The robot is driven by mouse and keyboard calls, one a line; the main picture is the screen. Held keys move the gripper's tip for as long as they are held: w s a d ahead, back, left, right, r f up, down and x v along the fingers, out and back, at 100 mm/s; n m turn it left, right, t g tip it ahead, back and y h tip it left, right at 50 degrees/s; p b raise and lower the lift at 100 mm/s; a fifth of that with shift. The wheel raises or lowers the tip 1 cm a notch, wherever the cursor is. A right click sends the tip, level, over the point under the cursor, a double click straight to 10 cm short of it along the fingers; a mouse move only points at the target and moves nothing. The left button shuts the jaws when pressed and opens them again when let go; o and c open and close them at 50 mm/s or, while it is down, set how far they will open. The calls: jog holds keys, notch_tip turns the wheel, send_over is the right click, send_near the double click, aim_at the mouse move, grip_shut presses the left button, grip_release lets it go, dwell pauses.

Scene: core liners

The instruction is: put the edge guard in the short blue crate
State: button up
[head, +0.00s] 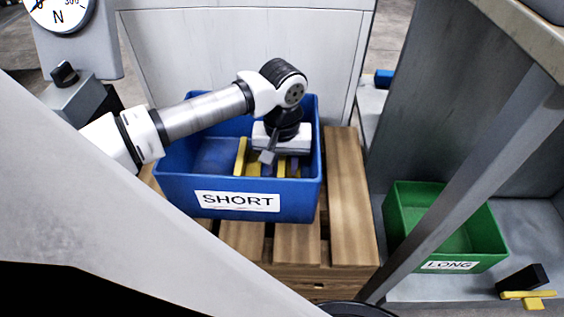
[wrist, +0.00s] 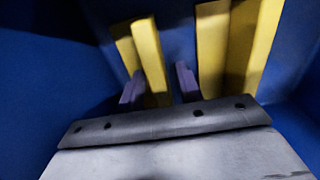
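The short blue crate (head: 180,193), labelled SHORT, stands on a wooden pallet. My gripper (head: 273,168) reaches down inside it. In the wrist view its two dark purple fingers (wrist: 160,88) stand apart. A yellow edge guard (wrist: 150,62), L-shaped in section, lies between the fingers, close to the left one; a gap shows towards the right finger. It also shows in the head view (head: 240,157). Another yellow angled piece (wrist: 238,48) is in the crate to the right of the fingers. The lower ends of the pieces are hidden by my gripper body.
A green crate (head: 490,250) labelled LONG stands at the right on a grey surface. A yellow piece and a black block (head: 525,280) are in front of it. A grey post crosses before the green crate. A pale panel rises behind the blue crate.

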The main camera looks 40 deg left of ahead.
jog(key=shift+r, duration=0.1)
notch_tip(320, 180, up, 12)
jog(key=p, duration=0.4)
dwell(0.5)
